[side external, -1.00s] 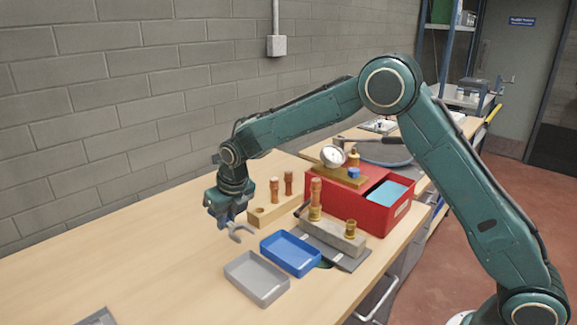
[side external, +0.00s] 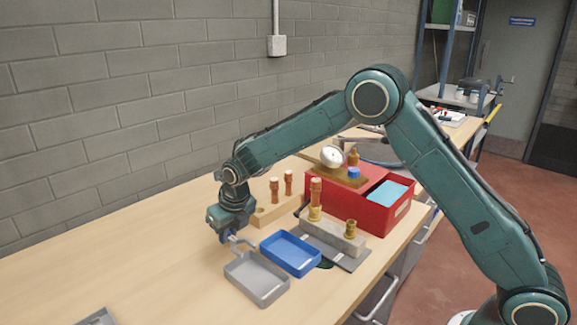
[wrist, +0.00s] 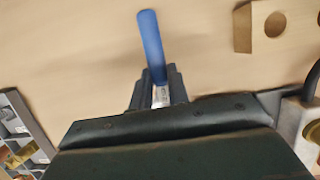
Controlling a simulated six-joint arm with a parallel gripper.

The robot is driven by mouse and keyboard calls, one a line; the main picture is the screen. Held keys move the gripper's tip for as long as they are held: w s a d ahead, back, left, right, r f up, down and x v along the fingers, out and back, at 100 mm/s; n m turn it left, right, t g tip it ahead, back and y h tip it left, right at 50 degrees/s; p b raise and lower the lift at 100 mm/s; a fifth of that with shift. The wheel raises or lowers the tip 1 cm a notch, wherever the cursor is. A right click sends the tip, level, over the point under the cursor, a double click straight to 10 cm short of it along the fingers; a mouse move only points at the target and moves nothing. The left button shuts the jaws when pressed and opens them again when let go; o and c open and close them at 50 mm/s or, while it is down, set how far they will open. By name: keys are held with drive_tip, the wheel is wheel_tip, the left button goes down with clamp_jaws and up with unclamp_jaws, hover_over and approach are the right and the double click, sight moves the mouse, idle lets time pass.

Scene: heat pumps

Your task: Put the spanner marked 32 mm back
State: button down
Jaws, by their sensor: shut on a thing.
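My gripper (side external: 229,236) is shut on a spanner (side external: 241,243) and holds it low over the bench, at the back left of the grey tray. In the side view the spanner's grey open jaw points right, close to the tray's back corner; I cannot tell if they touch. In the wrist view the spanner's blue handle (wrist: 151,45) sticks out beyond my gripper's fingers (wrist: 160,92). The rest of the spanner is hidden by my gripper. No size marking is readable.
A grey tray (side external: 234,275) and a blue tray (side external: 291,273) lie side by side. Behind them stand a wooden block (side external: 264,219) with copper pieces, a grey block (side external: 334,239) with brass fittings and a red box (side external: 376,222). A grey divided holder (wrist: 38,133) is at lower left.

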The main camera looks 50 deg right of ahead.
drive_tip(key=shift+f, duration=0.3)
drive_tip(key=c, duration=1.3)
unclamp_jaws()
drive_tip(key=shift+c, duration=0.2)
drive_tip(key=shift+r, duration=0.15)
drive_tip(key=shift+r, duration=0.5)
drive_tip(key=v, duration=1.1)
drive_tip(key=shift+s+r, duration=0.2)
